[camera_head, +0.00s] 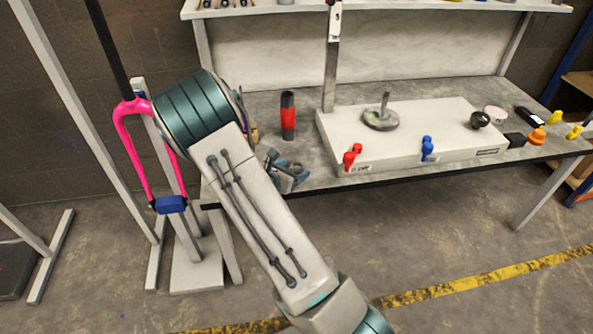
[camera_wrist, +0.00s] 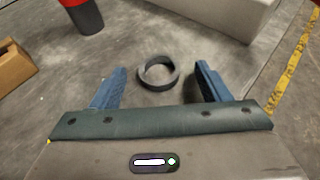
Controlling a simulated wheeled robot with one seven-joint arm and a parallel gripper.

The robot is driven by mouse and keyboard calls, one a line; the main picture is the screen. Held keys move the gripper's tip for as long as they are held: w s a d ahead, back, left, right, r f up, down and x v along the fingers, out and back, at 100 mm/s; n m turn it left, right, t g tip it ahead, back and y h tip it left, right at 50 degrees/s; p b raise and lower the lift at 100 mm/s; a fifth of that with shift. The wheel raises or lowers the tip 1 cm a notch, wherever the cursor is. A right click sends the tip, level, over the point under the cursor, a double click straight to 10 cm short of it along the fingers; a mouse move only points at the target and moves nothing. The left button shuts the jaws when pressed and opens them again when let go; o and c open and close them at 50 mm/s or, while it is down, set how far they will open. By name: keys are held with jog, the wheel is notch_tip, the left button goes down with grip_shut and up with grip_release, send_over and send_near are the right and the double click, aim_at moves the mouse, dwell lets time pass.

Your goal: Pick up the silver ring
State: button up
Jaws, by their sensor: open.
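A grey metallic ring (camera_wrist: 158,73) lies flat on the grey bench top, with its hole facing up in the wrist view. My gripper (camera_wrist: 160,70) is open, with one blue finger on each side of the ring. Gaps show between the ring and both fingers, and nothing is held. In the head view my gripper (camera_head: 285,171) is low over the bench's front left part. The ring is hard to make out there among the fingers.
A red and black cylinder (camera_head: 288,116) stands behind my gripper. A white platform (camera_head: 445,118) with red and blue clamps lies to the right. A tan block (camera_wrist: 14,66) shows at the left in the wrist view. The bench's front edge is close.

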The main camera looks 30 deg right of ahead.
jog(key=c, duration=1.1)
jog(key=shift+o, duration=0.2)
notch_tip(320, 180, up, 10)
jog(key=p, duration=0.3)
